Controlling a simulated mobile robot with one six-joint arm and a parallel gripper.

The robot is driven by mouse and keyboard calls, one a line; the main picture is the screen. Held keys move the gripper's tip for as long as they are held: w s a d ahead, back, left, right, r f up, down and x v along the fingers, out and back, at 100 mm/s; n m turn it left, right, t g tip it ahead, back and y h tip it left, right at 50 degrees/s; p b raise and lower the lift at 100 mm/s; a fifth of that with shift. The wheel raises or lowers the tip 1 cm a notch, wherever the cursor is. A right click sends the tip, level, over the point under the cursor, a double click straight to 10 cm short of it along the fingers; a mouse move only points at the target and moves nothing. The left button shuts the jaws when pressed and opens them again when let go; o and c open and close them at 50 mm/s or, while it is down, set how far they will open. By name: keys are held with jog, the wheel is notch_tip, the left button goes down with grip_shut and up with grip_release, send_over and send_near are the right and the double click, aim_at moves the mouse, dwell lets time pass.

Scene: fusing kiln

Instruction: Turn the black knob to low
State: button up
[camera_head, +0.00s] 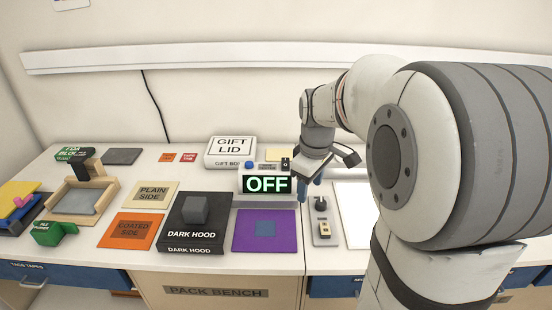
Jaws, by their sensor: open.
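A small black knob (321,203) stands on a narrow grey panel to the right of the purple mat. Its pointer setting is too small to read. A black display (267,184) to its left shows OFF in bright letters. My gripper (310,187) has blue fingertips and hangs just above and behind the knob, slightly to its left. It is open and looks empty, apart from the knob. My wrist hides part of the bench behind it.
A light switch-like piece (324,229) sits in front of the knob on the same panel. A purple mat (264,244) and a dark hood (196,222) lie to the left. A gift lid box (231,148) stands behind. My arm fills the right side.

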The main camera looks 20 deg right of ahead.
aim_at(321, 202)
jog(key=w+d+f+n, duration=0.2)
jog(key=w+d, duration=0.1)
jog(key=w+d+f+n+b, duration=0.1)
jog(key=w+d+f+n, duration=0.1)
jog(key=w+d+f, duration=0.1)
jog(key=w+d+f+n+g+b, duration=0.1)
jog(key=w+d+f, duration=0.1)
jog(key=w+f, duration=0.1)
jog(key=shift+w+d+f+n, duration=0.25)
jog(key=shift+w+d+n, duration=0.15)
jog(key=shift+w, duration=0.25)
notch_tip(321, 202, down, 8)
jog(key=shift+r, duration=0.2)
jog(key=c, duration=0.9)
jog(key=shift+a, duration=0.15)
jog(key=shift+c, duration=0.3)
